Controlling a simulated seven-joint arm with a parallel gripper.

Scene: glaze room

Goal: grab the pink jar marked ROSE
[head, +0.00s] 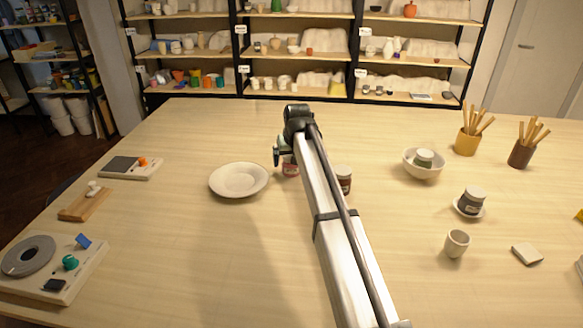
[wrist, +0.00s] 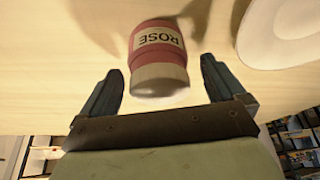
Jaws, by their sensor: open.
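The pink jar (wrist: 158,48) has a pale lid and a label reading ROSE, upside down in the wrist view. In the head view the pink jar (head: 290,170) stands on the table just right of the white plate, partly hidden by my gripper and arm. My gripper (wrist: 161,66) is open, with one finger on each side of the jar's lid end in the wrist view. Gaps show between the fingers and the jar. In the head view my gripper (head: 281,153) is at the jar, its fingers only partly visible.
The white plate (head: 238,180) lies close to the left. A dark red jar (head: 344,180) stands right of the pink jar, partly behind my arm. Further right are a bowl (head: 408,168) holding a jar, a dark jar (head: 472,201) on a saucer, and a cup (head: 457,243).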

